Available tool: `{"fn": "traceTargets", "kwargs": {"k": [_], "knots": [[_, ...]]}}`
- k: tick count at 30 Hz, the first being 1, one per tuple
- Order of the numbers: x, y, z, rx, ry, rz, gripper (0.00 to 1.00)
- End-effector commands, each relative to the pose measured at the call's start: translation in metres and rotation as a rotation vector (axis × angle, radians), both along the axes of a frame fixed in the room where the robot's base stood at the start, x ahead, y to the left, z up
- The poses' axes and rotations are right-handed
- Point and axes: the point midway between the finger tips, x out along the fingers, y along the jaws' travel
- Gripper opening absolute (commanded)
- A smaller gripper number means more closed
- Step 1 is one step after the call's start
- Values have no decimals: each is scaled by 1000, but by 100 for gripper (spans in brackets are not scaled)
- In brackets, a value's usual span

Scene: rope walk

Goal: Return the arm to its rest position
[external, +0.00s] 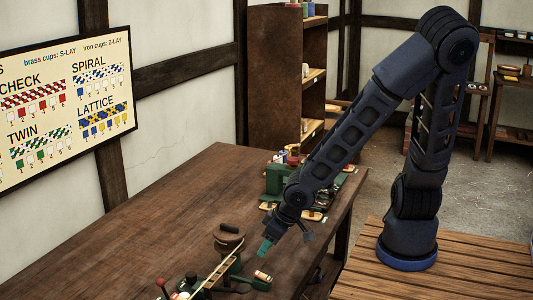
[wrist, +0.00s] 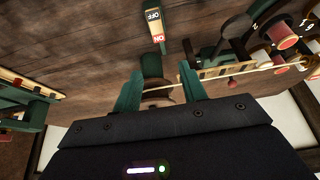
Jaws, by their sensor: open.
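My dark arm reaches from its blue base on a slatted wooden platform (external: 470,262) down to the left over the wooden workbench (external: 130,225). My gripper (external: 264,249) is low over the bench's right side, above and close to a small switch box (external: 262,276). In the wrist view my gripper's two green fingers (wrist: 160,78) are spread apart, with nothing seen held between them. The switch box (wrist: 156,25), marked OFF and ON, lies beyond the fingertips. I cannot tell whether the fingers touch anything.
A green device with a wooden drum (external: 229,235) and a pale cord (external: 215,272) stands left of my gripper. Another green machine (external: 280,180) stands at the bench's far end. A brown shelf (external: 275,85) and a pattern board (external: 65,105) are behind. The bench's left part is clear.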

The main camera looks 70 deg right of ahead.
Motion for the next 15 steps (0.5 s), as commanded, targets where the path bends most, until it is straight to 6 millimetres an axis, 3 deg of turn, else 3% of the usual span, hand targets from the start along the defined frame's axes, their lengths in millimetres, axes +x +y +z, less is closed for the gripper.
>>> {"fn": "traceTargets", "kwargs": {"k": [15], "knots": [[-1,-40,4,104,231,-14,42]]}}
